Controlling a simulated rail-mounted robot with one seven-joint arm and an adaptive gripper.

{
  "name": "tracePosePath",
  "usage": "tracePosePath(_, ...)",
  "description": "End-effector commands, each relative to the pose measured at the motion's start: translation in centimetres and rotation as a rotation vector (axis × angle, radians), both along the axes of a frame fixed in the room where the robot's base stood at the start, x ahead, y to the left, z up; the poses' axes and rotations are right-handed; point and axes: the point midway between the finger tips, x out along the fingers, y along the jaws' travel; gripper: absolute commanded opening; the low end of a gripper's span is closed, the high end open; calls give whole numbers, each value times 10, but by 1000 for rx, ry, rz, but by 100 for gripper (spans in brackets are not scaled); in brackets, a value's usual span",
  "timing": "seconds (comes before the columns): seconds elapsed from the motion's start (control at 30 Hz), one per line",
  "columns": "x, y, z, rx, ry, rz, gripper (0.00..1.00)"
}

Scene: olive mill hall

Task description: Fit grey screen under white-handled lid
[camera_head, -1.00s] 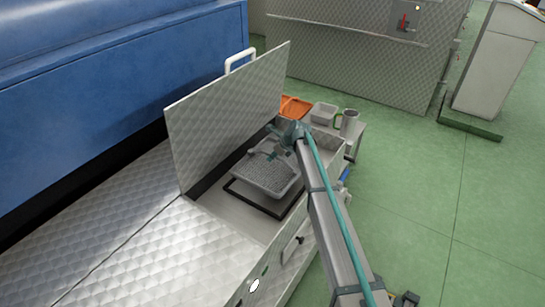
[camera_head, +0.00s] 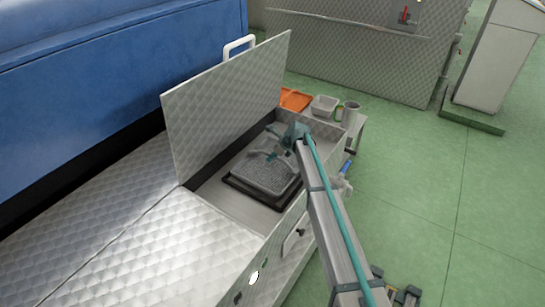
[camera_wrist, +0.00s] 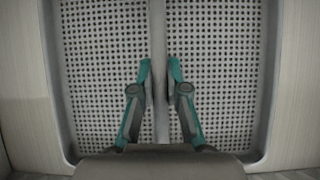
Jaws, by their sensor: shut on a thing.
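The grey screen (camera_head: 262,177) is a perforated tray with a raised middle bar. My gripper (camera_head: 279,150) is shut on that bar from above; in the wrist view my gripper's fingertips (camera_wrist: 160,75) sit either side of it. The screen is roughly level, low in the open bay, over a black frame (camera_head: 245,198) that shows along its left and near edges. I cannot tell whether it touches the frame. The lid (camera_head: 220,110) stands open, leaning upright at the bay's left, with its white handle (camera_head: 239,44) on the top edge. In the wrist view the screen (camera_wrist: 105,75) fills the middle.
A side table behind the bay holds an orange tray (camera_head: 295,99), a grey bin (camera_head: 324,107) and a metal jug (camera_head: 350,114). Quilted metal covers (camera_head: 170,245) lie left and near. A blue machine (camera_head: 110,80) stands behind the lid. Green floor is open at right.

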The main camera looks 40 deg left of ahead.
Motion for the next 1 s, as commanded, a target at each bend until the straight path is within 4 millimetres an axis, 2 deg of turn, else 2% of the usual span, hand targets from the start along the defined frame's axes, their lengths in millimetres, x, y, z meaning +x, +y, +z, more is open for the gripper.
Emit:
tracePosePath(0.37, 0, 0, 1, 2, -1, -1, 0)
tracePosePath(1.0, 0, 0, -11, 2, -1, -1, 0)
